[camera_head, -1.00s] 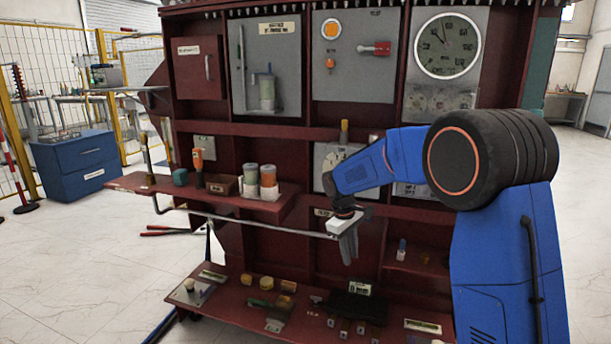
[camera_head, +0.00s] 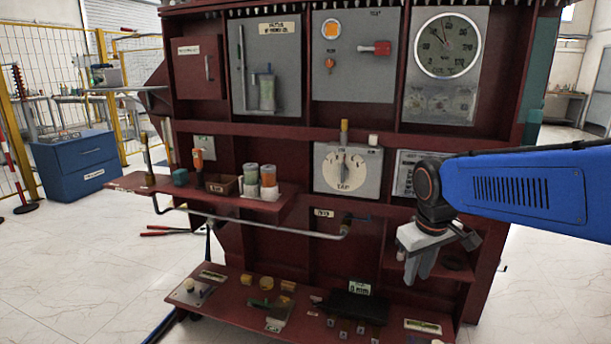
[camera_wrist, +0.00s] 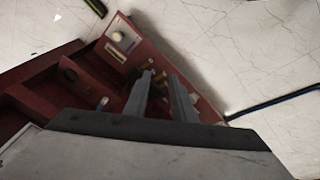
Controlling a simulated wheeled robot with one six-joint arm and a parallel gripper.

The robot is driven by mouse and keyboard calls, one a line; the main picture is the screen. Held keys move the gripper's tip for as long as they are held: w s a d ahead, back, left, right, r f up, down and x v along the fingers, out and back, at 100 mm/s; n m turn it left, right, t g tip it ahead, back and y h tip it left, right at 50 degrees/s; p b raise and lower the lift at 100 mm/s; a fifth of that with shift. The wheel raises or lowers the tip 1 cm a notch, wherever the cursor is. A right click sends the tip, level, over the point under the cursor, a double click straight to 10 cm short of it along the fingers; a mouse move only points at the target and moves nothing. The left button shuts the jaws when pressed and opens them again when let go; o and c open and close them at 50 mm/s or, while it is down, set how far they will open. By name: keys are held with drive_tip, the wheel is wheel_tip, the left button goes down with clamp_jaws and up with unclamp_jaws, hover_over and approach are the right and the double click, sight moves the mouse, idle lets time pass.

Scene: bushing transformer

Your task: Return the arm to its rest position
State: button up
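My gripper (camera_head: 424,262) hangs pointing down in front of the right side of the dark red cabinet (camera_head: 290,130), before its lower right compartment, in the head view. My blue arm comes in from the right edge. In the wrist view my gripper's two grey fingers (camera_wrist: 161,100) stand apart with a gap between them and nothing held. Below the fingers the wrist view shows the cabinet's lower shelf (camera_wrist: 172,68) and small items on it. The gripper appears clear of the cabinet, though its exact distance cannot be told.
A red side shelf (camera_head: 125,184) with a metal rail (camera_head: 250,224) juts from the cabinet's front left. The lower shelf (camera_head: 235,308) holds several small parts. A blue drawer box (camera_head: 80,160) stands at left. The floor (camera_head: 545,290) at right is clear.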

drive_tip(key=s+d+f+m+t, duration=0.1)
drive_tip(key=s+m, duration=0.1)
drive_tip(key=s, duration=0.7)
drive_tip(key=s+d+f+m+t, duration=0.1)
drive_tip(key=s+d+f, duration=0.1)
drive_tip(key=s, duration=0.8)
drive_tip(key=shift+d+f+m, duration=0.15)
drive_tip(key=shift+f+m, duration=0.15)
drive_tip(key=shift+m, duration=0.1)
